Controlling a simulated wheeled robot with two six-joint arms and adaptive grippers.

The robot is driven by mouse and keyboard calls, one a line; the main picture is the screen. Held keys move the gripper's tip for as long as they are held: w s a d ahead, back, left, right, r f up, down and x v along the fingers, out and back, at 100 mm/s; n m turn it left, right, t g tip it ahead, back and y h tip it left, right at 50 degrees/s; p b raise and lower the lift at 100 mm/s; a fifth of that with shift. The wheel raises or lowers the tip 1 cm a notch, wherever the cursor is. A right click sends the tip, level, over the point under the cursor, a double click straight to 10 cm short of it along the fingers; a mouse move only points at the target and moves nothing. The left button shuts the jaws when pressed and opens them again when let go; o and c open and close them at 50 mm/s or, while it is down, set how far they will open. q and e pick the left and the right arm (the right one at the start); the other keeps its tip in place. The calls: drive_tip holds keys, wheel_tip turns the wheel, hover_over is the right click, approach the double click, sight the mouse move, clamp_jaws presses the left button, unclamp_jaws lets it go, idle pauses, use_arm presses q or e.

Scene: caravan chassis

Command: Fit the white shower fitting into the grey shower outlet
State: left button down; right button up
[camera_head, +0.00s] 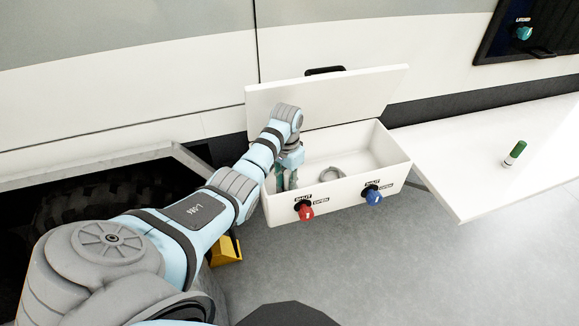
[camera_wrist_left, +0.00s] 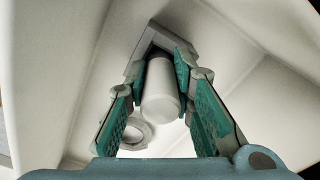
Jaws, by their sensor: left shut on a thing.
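My left gripper (camera_head: 286,180) reaches down into the left end of an open white box (camera_head: 385,150). In the left wrist view its green-padded fingers (camera_wrist_left: 162,75) are shut on the white shower fitting (camera_wrist_left: 160,98), a smooth white cylinder. A grey angular piece (camera_wrist_left: 150,42) lies around or behind the fitting's far end. I cannot tell whether it is the grey shower outlet or whether they touch. A grey ring-shaped piece (camera_wrist_left: 133,133) shows lower left of the fitting. In the head view the arm hides the fitting. My right gripper is out of view.
A grey coil (camera_head: 331,173) lies on the box floor. The box has a raised lid (camera_head: 330,95) and red (camera_head: 305,211) and blue (camera_head: 373,196) knobs on its front. A white shelf (camera_head: 470,160) at right holds a green-and-white cylinder (camera_head: 515,152). A yellow object (camera_head: 227,251) is below my arm.

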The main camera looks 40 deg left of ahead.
use_arm(q)
drive_tip(key=shift+s+d+r, duration=0.1)
drive_tip(key=shift+r, duration=0.1)
drive_tip(key=c, duration=1.4)
unclamp_jaws()
drive_tip(key=shift+f, duration=0.2)
drive_tip(key=shift+r, duration=0.1)
drive_tip(key=r, duration=0.4)
drive_tip(key=r+p, duration=0.1)
drive_tip(key=r, duration=0.4)
drive_tip(key=shift+w+r, duration=0.2)
drive_tip(key=shift+r, duration=0.05)
wheel_tip(320, 180, up, 3)
drive_tip(key=shift+p, duration=1.15)
drive_tip(key=shift+f, duration=0.15)
